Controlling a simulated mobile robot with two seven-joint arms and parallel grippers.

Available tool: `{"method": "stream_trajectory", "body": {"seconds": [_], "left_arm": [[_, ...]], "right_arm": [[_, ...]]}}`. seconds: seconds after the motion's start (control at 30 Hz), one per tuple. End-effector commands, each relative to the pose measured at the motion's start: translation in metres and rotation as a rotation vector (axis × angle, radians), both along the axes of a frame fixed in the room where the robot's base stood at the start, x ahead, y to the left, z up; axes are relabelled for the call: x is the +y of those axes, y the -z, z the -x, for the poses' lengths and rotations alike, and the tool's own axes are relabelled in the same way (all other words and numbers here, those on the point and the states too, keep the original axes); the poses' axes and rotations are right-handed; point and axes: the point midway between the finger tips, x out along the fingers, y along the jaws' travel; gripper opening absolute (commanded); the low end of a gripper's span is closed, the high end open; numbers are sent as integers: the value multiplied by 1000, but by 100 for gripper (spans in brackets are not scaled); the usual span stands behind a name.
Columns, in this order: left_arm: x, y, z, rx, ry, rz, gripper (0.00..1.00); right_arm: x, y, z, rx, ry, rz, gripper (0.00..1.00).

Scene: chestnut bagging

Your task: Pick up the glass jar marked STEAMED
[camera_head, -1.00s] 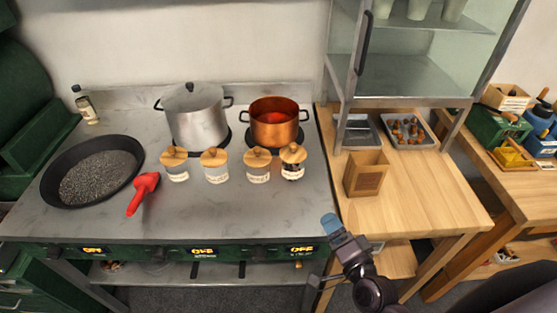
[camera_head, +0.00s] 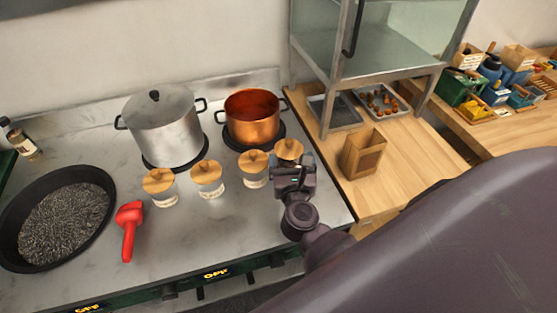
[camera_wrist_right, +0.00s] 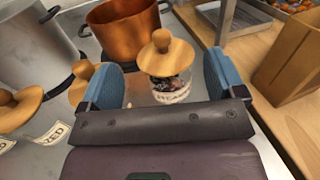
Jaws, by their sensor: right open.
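The glass jar marked STEAMED (camera_wrist_right: 172,88) has a round wooden knob lid, dark contents and a label that is partly readable in the wrist view. In the head view only its wooden lid (camera_head: 288,148) shows well, at the right end of a row of similar jars; my right gripper hides its body. My right gripper (camera_head: 291,165) is open just in front of this jar. In the wrist view the blue fingers of the right gripper (camera_wrist_right: 162,80) stand to its left and right, with the jar between or just beyond them; contact is not visible. My left gripper is not in view.
Other lidded jars (camera_head: 208,178) stand to the left on the grey stove top. A copper pot (camera_head: 253,122) and a steel pot (camera_head: 163,130) stand behind. A red scoop (camera_head: 128,228) and dark pan (camera_head: 95,178) are left. A wooden box (camera_head: 363,155) is right.

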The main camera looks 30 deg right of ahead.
Motion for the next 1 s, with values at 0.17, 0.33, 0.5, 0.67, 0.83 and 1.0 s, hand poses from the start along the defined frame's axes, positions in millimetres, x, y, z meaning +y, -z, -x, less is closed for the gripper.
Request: {"method": "stream_trajectory", "body": {"seconds": [0.17,0.33,0.5,0.67,0.83,1.0], "left_arm": [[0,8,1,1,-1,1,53],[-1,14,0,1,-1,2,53],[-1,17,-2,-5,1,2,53],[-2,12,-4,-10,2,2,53],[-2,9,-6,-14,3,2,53],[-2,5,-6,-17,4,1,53]], "right_arm": [[-1,22,0,1,3,-9,89],[0,52,-1,2,1,-5,89],[0,78,0,1,1,-6,89],[-5,79,-10,-3,0,-6,89],[-9,79,-17,-2,1,-6,89],[-21,78,-39,-2,1,-4,89]]}}
